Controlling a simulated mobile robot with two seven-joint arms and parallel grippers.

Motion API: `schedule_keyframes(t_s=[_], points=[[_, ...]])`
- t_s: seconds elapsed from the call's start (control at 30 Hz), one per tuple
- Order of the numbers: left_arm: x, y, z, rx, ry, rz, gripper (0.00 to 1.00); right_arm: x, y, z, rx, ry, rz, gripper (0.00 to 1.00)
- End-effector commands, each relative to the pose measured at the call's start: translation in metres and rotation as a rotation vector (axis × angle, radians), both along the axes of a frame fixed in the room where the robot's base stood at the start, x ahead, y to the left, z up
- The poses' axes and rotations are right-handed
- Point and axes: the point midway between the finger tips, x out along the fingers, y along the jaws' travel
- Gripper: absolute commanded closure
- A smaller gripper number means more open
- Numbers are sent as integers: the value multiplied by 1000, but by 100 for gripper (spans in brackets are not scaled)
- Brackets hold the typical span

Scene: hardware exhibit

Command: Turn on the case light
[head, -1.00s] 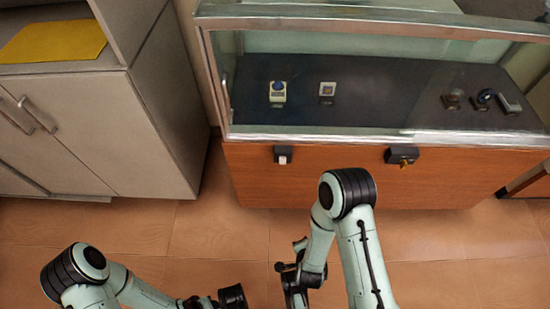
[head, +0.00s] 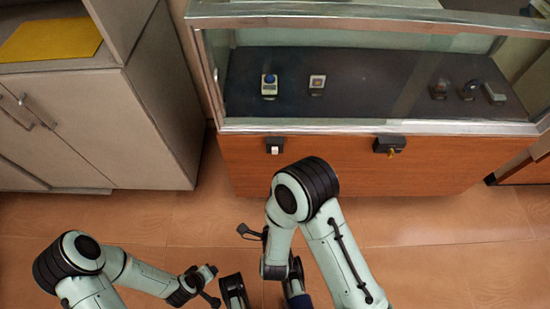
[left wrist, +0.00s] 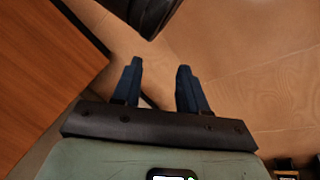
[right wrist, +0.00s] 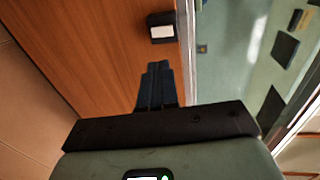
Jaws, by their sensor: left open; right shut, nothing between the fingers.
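The display case has a wooden front panel (head: 340,172) under its glass. The right gripper is shut and empty. My left gripper (left wrist: 157,66) is open and empty, over the floor beside a wooden surface. Both fingertips are hard to make out in the head view.
The case holds several small exhibits on a dark board (head: 370,90) behind glass. A grey cabinet (head: 140,120) with a yellow sheet (head: 50,40) stands to the left. Tiled floor (head: 440,240) is open in front of the case.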

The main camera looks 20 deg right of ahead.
Motion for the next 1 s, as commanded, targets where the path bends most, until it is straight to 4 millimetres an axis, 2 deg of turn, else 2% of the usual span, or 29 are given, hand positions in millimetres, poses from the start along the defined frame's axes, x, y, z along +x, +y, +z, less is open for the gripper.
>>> schedule_keyframes(t_s=[0.17, 0.3, 0.5, 0.6, 0.8, 1.0], points=[[5, 3, -4, 6, -13, 5, 57, 24, -8, -4, 0, -4, -4, 100], [5, 5, -11, 11, -8, 10, 57, 52, -16, -10, 0, -5, -3, 100], [-12, 8, -26, 8, 47, 10, 57, 92, -27, -18, 0, -4, -2, 100], [-17, 8, -30, 8, 63, 12, 57, 108, -32, -14, -1, -5, -1, 100], [-23, 9, -35, 5, 86, 12, 57, 126, -37, -12, -2, -2, -1, 100], [-25, 9, -36, 5, 92, 13, 57, 130, -38, -10, -1, -1, 0, 100]])
